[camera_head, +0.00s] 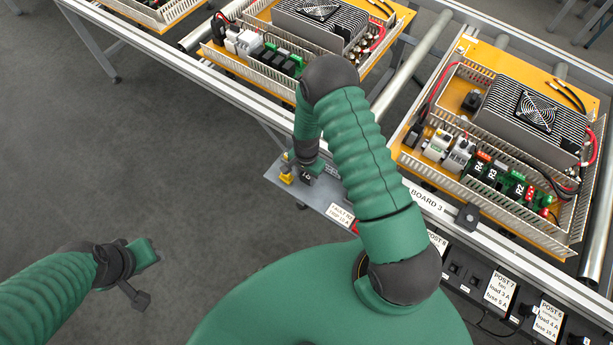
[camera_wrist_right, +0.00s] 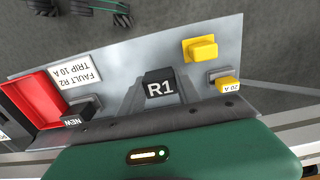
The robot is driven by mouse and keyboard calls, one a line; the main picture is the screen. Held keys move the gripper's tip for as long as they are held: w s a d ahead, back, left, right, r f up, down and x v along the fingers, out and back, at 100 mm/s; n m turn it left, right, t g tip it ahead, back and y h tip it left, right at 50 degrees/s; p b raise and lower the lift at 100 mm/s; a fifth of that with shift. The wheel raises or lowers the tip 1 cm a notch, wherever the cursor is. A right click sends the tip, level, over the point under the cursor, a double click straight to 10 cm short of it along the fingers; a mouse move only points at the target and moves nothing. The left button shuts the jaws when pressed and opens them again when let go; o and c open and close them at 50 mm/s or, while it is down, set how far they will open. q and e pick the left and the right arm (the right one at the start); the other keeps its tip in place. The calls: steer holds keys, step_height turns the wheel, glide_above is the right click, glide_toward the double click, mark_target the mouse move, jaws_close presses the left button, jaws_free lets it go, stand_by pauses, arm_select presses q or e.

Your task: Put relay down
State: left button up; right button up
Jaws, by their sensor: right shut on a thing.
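The shelf also fills the middle of the wrist view (camera_wrist_right: 115,92). I cannot tell whether the relay touches the shelf. My left gripper (camera_head: 143,272) hangs over bare floor at the lower left, away from the shelf; its jaw opening is unclear.
Around the relay are a yellow block (camera_wrist_right: 201,49), a yellow 20 A piece (camera_wrist_right: 227,85), a "FAULT R2 TRIP 10 A" label (camera_wrist_right: 76,74), a red bin (camera_wrist_right: 36,100) and a black block marked NEW (camera_wrist_right: 78,115). Board 3 (camera_head: 425,163) carries relays R4, R3, R2 in its duct.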

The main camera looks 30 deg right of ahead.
steer(key=shift+f, duration=0.65)
steer(key=shift+d+f, duration=0.15)
steer(key=shift+d, duration=0.1)
steer(key=o, duration=1.2)
steer(key=shift+d, duration=0.1)
steer(key=shift+a, duration=0.2)
